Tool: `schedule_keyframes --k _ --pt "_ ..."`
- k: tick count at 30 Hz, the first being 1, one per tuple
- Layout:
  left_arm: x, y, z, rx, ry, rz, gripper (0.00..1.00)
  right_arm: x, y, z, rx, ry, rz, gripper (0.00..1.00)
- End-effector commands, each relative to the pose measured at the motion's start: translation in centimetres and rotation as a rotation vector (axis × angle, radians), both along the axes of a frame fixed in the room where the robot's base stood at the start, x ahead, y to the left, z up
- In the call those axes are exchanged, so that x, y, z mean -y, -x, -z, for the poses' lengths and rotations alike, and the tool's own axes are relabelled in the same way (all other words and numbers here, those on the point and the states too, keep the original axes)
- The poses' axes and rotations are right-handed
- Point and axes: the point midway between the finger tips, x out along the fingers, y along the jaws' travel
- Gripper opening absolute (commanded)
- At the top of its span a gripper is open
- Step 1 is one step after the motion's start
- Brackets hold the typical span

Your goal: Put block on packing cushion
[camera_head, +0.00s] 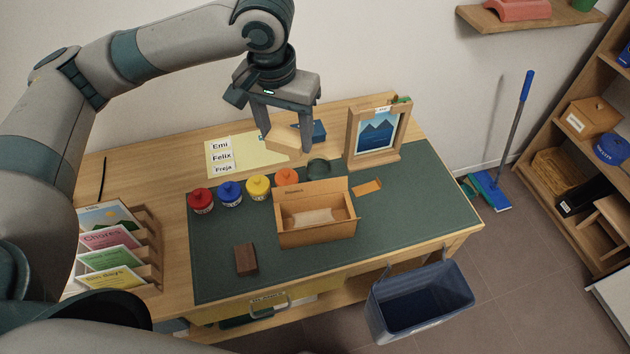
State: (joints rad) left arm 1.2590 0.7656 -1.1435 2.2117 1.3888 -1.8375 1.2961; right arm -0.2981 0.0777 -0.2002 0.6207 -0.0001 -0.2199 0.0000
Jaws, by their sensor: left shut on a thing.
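My left gripper (286,128) points down over the back of the desk and is shut on a light wooden block (284,141). The fingers hide part of that block. The packing cushion (312,217) is pale and lies inside an open cardboard box (318,235) on the green mat, below and in front of the gripper. A dark brown block (246,260) lies on the mat, left of and in front of the box. My right gripper is not in view.
Several colored jars, including a red one (201,201), stand left of and behind the box. A picture frame (354,155) stands at the back right. A card rack (150,265) is at the left. A bin (378,318) is at the desk's front. The mat's (420,215) right side is clear.

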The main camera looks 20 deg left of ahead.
Motion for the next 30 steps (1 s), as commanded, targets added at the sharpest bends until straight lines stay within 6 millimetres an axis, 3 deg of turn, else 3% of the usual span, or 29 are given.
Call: schedule_keyframes --k 8,30 --pt "0.8 -0.5 0.9 -0.003 0.002 0.282 0.33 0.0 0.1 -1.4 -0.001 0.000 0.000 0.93" --pt "3.6 -1.5 6.6 -0.003 0.002 1.460 0.33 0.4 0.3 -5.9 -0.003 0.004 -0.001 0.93"
